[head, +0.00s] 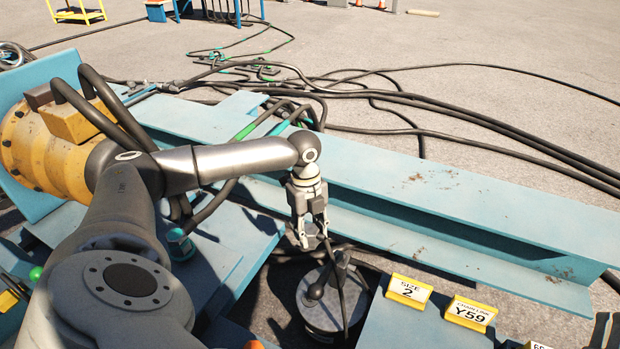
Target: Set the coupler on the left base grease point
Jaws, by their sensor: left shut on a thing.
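My left gripper (308,238) hangs fingers down in front of the blue beam, near the middle of the head view. It is shut on a dark, slim piece, probably the coupler, largely hidden by the fingers. I cannot make out the left base grease point for certain. My right gripper is not in view.
A long blue beam (420,190) crosses the view behind the gripper. Dark cables (450,108) lie beyond it. A yellow motor-like housing (40,150) is at left. Open pavement lies at the back.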

